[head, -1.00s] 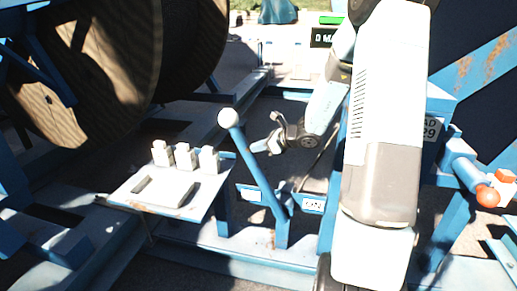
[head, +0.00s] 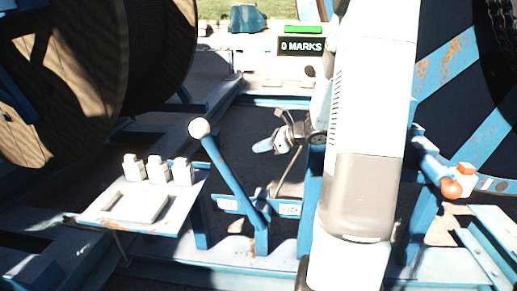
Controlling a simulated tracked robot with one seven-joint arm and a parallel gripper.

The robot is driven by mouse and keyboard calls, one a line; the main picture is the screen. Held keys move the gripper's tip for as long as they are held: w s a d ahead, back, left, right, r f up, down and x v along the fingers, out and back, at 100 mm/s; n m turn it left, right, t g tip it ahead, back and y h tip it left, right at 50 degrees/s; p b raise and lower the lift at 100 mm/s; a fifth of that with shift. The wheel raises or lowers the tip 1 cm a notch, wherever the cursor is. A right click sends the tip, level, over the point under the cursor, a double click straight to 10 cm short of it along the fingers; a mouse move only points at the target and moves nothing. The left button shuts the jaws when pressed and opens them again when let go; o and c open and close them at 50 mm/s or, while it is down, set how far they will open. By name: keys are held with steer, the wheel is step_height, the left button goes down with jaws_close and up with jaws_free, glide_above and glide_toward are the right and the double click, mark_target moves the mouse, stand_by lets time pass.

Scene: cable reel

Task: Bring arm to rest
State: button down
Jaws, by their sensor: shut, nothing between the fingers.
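My arm (head: 366,150) stands upright through the right of centre in the head view, its white and grey links hiding part of the frame behind. My gripper (head: 262,146) points left from behind the arm, with its fingers shut and nothing seen between them. It is in the air, right of the blue lever with a white ball knob (head: 200,128), and appears apart from it. The depth between them is hard to tell.
A white panel with several white blocks (head: 140,205) is at left. Large wooden reels (head: 70,75) stand upper left. A "0 MARKS" display (head: 302,46) is at the back. An orange knob (head: 452,188) sits on a blue pipe at right. Blue beams cross the floor.

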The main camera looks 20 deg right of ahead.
steer(key=shift+a, duration=0.15)
steer(key=s+a+r+n+g+h, duration=0.1)
steer(key=s+a+r+n+g, duration=0.25)
steer(key=s+a+n, duration=0.3)
steer(key=s+a+r+n+g+h, duration=0.2)
steer(key=s+a+r+n, duration=0.3)
steer(key=s+a+n, duration=0.15)
steer(key=s+d+r+n+t+h, duration=0.1)
steer(key=s+r+n+h, duration=0.2)
steer(key=s+n, duration=0.3)
steer(key=s+d+r+n+t+h, duration=0.1)
steer(key=s+r+n+h, duration=0.1)
steer(key=s+n, duration=0.4)
steer(key=s+r, duration=0.1)
steer(key=s, duration=0.2)
steer(key=shift+d+r+n+h, duration=0.3)
steer(key=shift+r+n+h, duration=0.1)
steer(key=shift+w, duration=0.1)
